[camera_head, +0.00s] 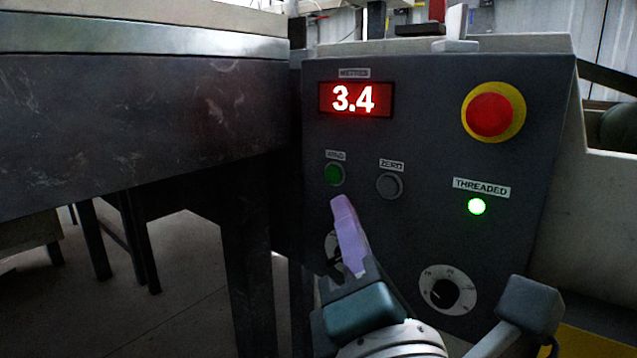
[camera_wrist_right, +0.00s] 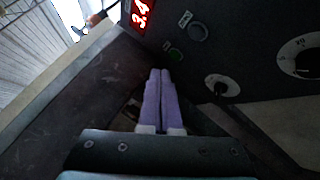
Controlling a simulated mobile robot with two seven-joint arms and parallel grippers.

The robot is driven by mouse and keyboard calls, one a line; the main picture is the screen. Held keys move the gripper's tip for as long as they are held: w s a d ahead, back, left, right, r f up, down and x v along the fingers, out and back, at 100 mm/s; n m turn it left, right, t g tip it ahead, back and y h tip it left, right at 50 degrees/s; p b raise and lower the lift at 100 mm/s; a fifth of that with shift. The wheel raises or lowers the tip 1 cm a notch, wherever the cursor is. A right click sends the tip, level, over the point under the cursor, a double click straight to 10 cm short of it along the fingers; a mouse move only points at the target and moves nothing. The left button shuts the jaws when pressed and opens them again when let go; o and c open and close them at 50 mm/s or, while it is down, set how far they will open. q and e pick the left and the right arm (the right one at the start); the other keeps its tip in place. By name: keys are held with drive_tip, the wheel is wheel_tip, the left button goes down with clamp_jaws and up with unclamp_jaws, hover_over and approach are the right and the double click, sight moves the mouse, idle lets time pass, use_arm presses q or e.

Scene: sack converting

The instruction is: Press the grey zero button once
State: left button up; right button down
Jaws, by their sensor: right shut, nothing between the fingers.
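The grey zero button (camera_head: 390,186) sits on the dark control panel under a ZERO label. It also shows in the right wrist view (camera_wrist_right: 197,32) near the top. The green button (camera_head: 334,174) under its own label is just left of it. My right gripper (camera_head: 343,203) is shut and empty, its purple fingers pointing up at the panel below the green button. In the right wrist view the fingertips (camera_wrist_right: 160,73) end short of the green button (camera_wrist_right: 175,54), apart from the grey button. My left gripper is not in view.
The panel also carries a red display (camera_head: 355,99) reading 3.4, a red emergency stop (camera_head: 491,115) on yellow, a lit green THREADED lamp (camera_head: 476,206) and a rotary knob (camera_head: 446,290). A second knob is partly hidden behind my gripper. A dark table (camera_head: 140,130) stands at left.

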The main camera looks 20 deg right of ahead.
sight(388, 187)
drive_tip(key=shift+w+d, duration=1)
drive_tip(key=shift+d, duration=0.25)
drive_tip(key=shift+w+d, duration=0.95)
drive_tip(key=shift+d, duration=0.3)
drive_tip(key=shift+d+b, duration=0.1)
drive_tip(key=shift+b, duration=0.2)
drive_tip(key=shift+w+d, duration=0.25)
drive_tip(key=shift+w+d+b, duration=0.25)
drive_tip(key=shift+d+b, duration=0.05)
drive_tip(key=shift+d, duration=0.05)
idle(0.6)
drive_tip(key=shift+s+a, duration=0.1)
idle(0.3)
drive_tip(key=shift+s+a, duration=0.45)
drive_tip(key=shift+a, duration=0.15)
